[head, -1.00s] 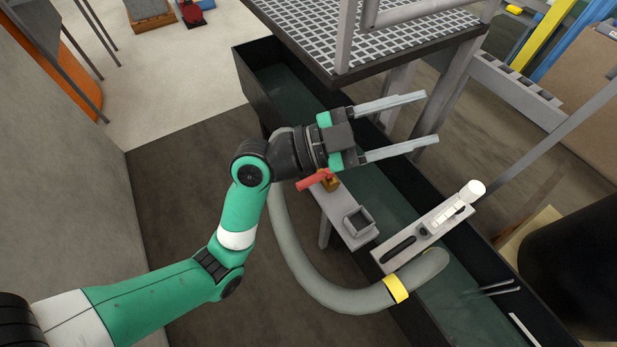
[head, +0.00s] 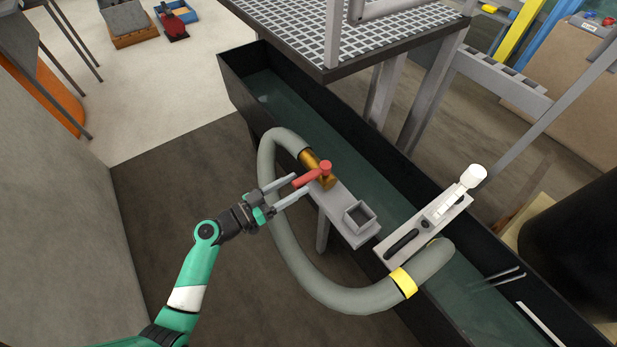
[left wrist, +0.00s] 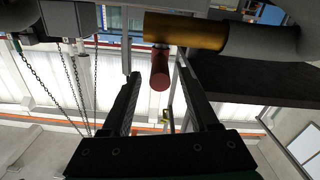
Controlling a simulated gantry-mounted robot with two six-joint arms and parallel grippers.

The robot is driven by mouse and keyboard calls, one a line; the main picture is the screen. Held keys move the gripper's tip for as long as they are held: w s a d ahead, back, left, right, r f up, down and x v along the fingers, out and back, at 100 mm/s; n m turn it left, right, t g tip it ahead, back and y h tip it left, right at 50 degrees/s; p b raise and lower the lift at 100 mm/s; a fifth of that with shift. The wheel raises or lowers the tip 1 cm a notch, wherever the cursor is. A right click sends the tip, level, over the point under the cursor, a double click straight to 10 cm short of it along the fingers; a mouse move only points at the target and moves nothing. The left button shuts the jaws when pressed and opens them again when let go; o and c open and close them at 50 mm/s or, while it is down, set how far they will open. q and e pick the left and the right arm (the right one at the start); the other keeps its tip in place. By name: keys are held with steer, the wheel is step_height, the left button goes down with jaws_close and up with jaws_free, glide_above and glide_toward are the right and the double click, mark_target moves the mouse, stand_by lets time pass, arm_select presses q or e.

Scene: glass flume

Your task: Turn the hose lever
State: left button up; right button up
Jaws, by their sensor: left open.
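The red hose lever (head: 309,177) sticks out to the left from a brass valve (head: 318,166) on the end of the grey hose (head: 281,215). In the left wrist view the red lever (left wrist: 160,70) hangs below the brass valve (left wrist: 186,31), pointing towards the camera. My left gripper (head: 299,185) is open, with its fingertips at the lever's free end. In the left wrist view, the lever end lies between the fingertips (left wrist: 157,76), with gaps visible on both sides. My right gripper is not in view.
The valve sits at a grey shelf (head: 338,212) with a square socket, beside the dark flume (head: 285,97). The hose loops below and carries a yellow band (head: 403,282). A grated platform (head: 350,32) stands above the flume. The floor left of the hose is clear.

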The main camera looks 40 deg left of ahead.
mark_target(317, 173)
arm_select(q)
steer(key=w, duration=0.3)
steer(key=w+d, duration=0.1)
steer(key=w, duration=0.1)
jaws_close()
stand_by(1.4)
